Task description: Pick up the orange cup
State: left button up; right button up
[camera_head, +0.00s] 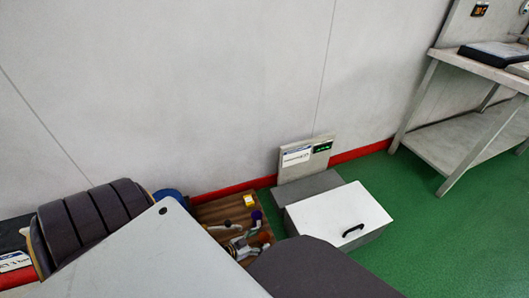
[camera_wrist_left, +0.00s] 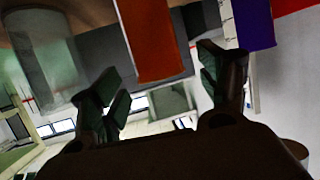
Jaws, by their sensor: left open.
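The orange cup (camera_head: 265,237) stands on a brown wooden surface (camera_head: 212,214) in the head view, with the purple cup (camera_head: 257,216) just behind it. My left gripper (camera_head: 240,246) is beside the orange cup, on its left, and partly hidden by my arm. In the left wrist view the picture is inverted; the orange cup (camera_wrist_left: 152,40) hangs in from the top between the two spread fingers of my left gripper (camera_wrist_left: 158,66). I see no clear contact. The purple cup (camera_wrist_left: 254,22) is beyond the right finger. My right gripper does not show.
A clear, glass-like vessel (camera_wrist_left: 45,62) is at the left in the wrist view. A yellow-and-white item (camera_head: 249,200) stands behind the cups. A white box with a black handle (camera_head: 330,212) is to the right, beside a scale with a green display (camera_head: 308,158). A metal table (camera_head: 455,140) stands far right.

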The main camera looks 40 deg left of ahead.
aim_at(269, 235)
pick_arm(q)
jog(key=shift+w+d+f, duration=0.1)
jog(key=shift+w+d, duration=0.05)
jog(key=shift+w, duration=0.35)
jog(key=shift+b+x, duration=0.65)
jog(key=shift+x, duration=0.4)
jog(key=c, duration=1)
jog(key=shift+r, duration=0.2)
